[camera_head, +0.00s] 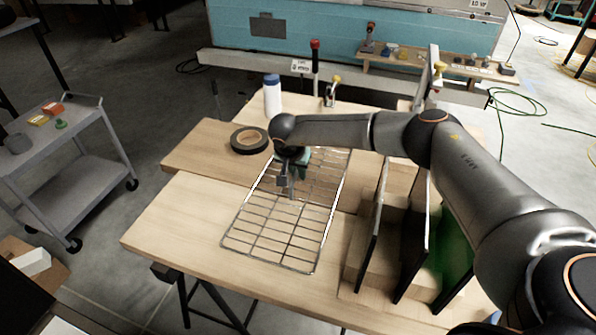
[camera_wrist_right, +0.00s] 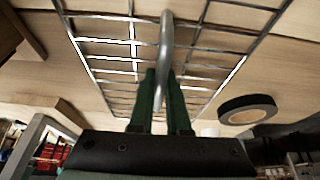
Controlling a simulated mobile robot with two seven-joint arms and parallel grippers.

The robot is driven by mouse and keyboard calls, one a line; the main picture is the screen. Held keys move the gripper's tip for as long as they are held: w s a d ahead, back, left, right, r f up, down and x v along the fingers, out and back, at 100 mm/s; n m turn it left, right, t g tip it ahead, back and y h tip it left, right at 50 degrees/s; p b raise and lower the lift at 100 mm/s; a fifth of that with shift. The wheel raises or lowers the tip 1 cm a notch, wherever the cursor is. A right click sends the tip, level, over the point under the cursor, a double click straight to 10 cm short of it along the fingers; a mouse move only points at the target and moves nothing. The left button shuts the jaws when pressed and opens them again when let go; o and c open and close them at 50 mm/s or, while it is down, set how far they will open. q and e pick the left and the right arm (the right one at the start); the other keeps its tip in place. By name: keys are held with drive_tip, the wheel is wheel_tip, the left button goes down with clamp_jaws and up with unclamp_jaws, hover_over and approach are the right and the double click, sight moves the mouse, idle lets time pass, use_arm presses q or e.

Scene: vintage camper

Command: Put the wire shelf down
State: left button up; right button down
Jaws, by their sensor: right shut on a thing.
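The wire shelf (camera_head: 272,238), a grey metal grid, is low over the wooden worktable (camera_head: 190,225), roughly flat. I cannot tell whether it touches the wood. My right gripper (camera_head: 291,180) is above its back half, with my arm reaching in from the right. In the right wrist view my right gripper (camera_wrist_right: 163,85) has its green fingers shut on a rounded metal bar of the wire shelf (camera_wrist_right: 107,58). Its grid spreads out beyond the fingers. My left gripper is not in view.
A black tape roll (camera_head: 249,140) lies just left of the shelf's back end. A white bottle (camera_head: 272,95) stands behind it. Upright panels in a wooden rack (camera_head: 375,225) stand close on the right. The table's front left is clear. A grey cart (camera_head: 70,185) stands further left.

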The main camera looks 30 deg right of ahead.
drive_tip(key=c, duration=0.9)
unclamp_jaws()
drive_tip(key=shift+r, duration=0.1)
